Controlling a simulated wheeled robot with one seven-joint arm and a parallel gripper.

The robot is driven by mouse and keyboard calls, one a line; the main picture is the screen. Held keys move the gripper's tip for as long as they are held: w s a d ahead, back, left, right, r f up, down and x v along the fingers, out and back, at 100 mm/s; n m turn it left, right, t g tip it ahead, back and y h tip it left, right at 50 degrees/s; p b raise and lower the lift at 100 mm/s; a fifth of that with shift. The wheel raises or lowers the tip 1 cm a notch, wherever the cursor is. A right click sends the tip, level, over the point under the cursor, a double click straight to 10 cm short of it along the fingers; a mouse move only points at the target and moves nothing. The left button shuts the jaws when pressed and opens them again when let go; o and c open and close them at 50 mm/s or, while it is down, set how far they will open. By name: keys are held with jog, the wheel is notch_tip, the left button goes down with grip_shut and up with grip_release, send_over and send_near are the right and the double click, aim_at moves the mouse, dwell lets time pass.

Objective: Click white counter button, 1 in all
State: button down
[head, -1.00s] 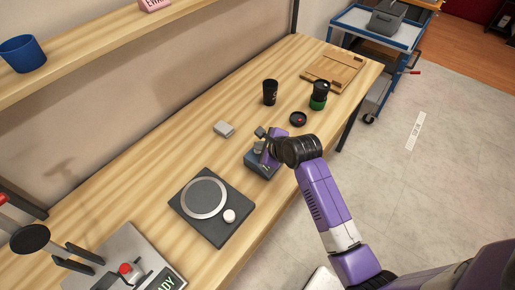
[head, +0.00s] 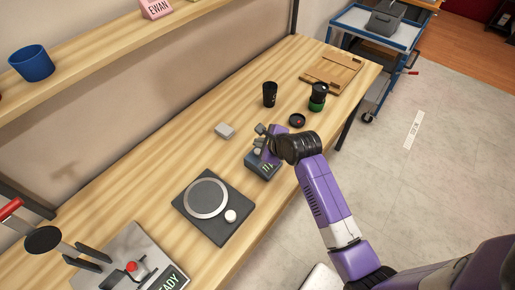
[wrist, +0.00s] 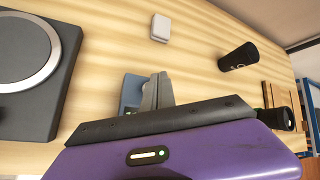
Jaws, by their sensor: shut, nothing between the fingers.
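The counter (head: 262,168) is a small dark blue-grey box on the wooden bench, with green digits showing on its front. I cannot read the digits surely. My gripper (head: 261,130) is over the counter's back part, its shut fingers pointing toward the wall. The wrist view shows the fingers (wrist: 157,90) pressed together and empty, beside a blue-grey part of the counter (wrist: 130,92). I cannot make out the white button; my gripper covers part of the counter. I cannot tell whether the fingers touch it.
A dark plate with a round disc and white knob (head: 231,216) stands left of the counter. A small light-grey box (head: 224,131) lies behind it.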

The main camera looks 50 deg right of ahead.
jog(key=shift+r+p, duration=0.9)
jog(key=shift+r, duration=0.95)
jog(key=shift+n, duration=0.3)
notch_tip(320, 180, up, 6)
jog(key=w+d+n+t+h, duration=0.2)
jog(key=n, duration=0.3)
jog(key=s+a+r+n+t+b, duration=0.1)
jog(key=s+a+r+n+t, duration=0.2)
jog(key=n, duration=0.5)
jog(key=s+a+n+y+b, duration=0.1)
jog(key=s+a+n, duration=0.4)
jog(key=s, duration=0.5)
jog(key=s+a+f+n+y+b, duration=0.1)
jog(key=s+a+n+y+b, duration=0.1)
jog(key=s+a+n, duration=0.4)
jog(key=s+a+n+t+y+b, duration=0.1)
jog(key=s+a+n+b, duration=0.2)
jog(key=s+a, duration=0.7)
jog(key=s+n, duration=0.2)
jog(key=s, duration=0.1)
jog(key=shift+s+a+f+n+y+b, duration=0.15)
jog(key=shift+s+f+n+y+b, duration=0.15)
jog(key=shift+f, duration=0.05)
